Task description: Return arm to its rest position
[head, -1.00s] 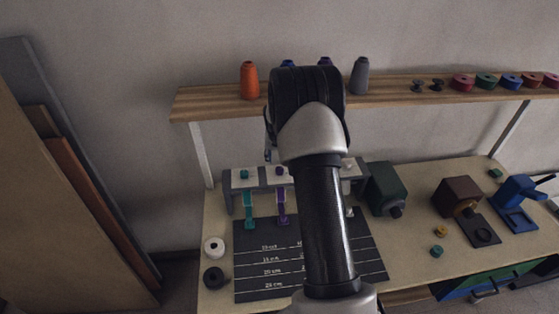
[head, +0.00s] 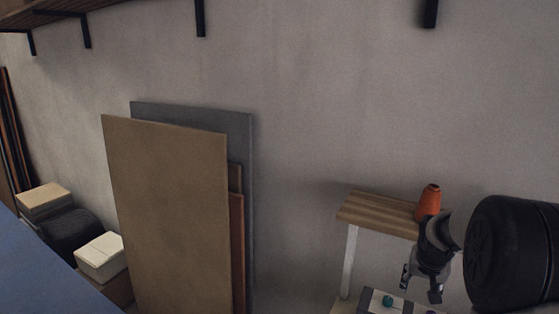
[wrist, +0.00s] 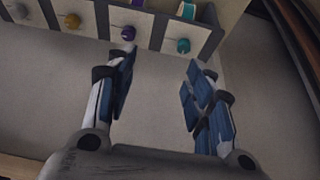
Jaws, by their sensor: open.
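My gripper (wrist: 158,88) is open and empty in the wrist view, its two blue-padded fingers apart over a bare pale surface. In the head view my gripper (head: 422,290) hangs at the lower right, pointing down, in front of the wooden shelf. Below it shows part of a pale unit with a teal knob (head: 388,300). In the wrist view a row of white-fronted compartments with a teal knob (wrist: 183,46), a purple knob (wrist: 128,33) and an ochre knob (wrist: 72,21) lies beyond the fingertips. I see nothing held.
An orange thread cone (head: 428,202) stands on the wooden shelf (head: 375,213). Large boards (head: 168,215) lean on the wall at centre left. A white box (head: 100,257) and a dark rounded thing (head: 68,232) sit at the far left. The wall between boards and shelf is clear.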

